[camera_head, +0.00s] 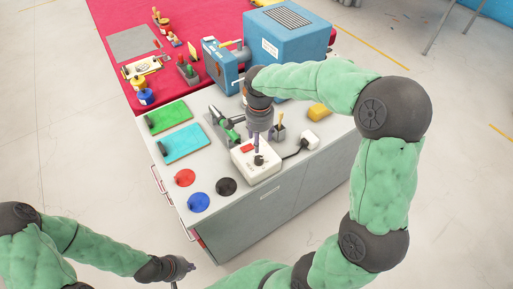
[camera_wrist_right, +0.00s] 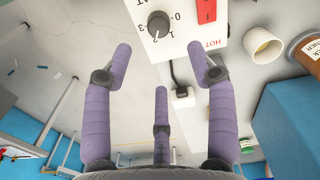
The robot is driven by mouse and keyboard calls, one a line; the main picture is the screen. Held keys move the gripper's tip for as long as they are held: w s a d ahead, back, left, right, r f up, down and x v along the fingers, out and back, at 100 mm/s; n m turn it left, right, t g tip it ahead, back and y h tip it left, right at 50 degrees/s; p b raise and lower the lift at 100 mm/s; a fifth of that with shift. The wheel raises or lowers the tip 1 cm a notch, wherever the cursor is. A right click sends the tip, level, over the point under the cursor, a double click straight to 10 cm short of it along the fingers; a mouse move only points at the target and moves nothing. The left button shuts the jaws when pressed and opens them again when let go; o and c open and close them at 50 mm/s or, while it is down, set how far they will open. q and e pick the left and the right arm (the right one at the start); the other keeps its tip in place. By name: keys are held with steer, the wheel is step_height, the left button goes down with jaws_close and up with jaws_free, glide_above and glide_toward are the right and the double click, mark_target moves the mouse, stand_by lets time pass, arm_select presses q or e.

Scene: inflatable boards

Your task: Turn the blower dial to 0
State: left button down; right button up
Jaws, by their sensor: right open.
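The blower dial (camera_wrist_right: 158,24) is a dark round knob on a white control box (camera_head: 262,172), with numbers printed around it. In the head view the dial (camera_head: 259,160) is just below my right gripper (camera_head: 257,146). In the right wrist view its purple fingers are spread apart and empty, with the dial beyond the fingertips. No contact shows. My left gripper (camera_head: 181,265) is low at the left, away from the bench; its fingers are too small to read.
A grey bench (camera_head: 245,214) carries the control box, a green board (camera_head: 167,117), a blue board (camera_head: 185,142) and red, blue and black discs. A large blue vented box (camera_head: 287,45) stands behind my right arm. A black cable with a white plug (camera_head: 309,140) lies right of the control box.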

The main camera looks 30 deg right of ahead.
mark_target(259, 158)
step_height(259, 158, down, 11)
steer(key=b, duration=0.2)
steer(key=shift+s+r+b, duration=0.1)
steer(key=shift+r+b, duration=0.05)
steer(key=shift+b, duration=0.25)
steer(key=c, duration=1.2)
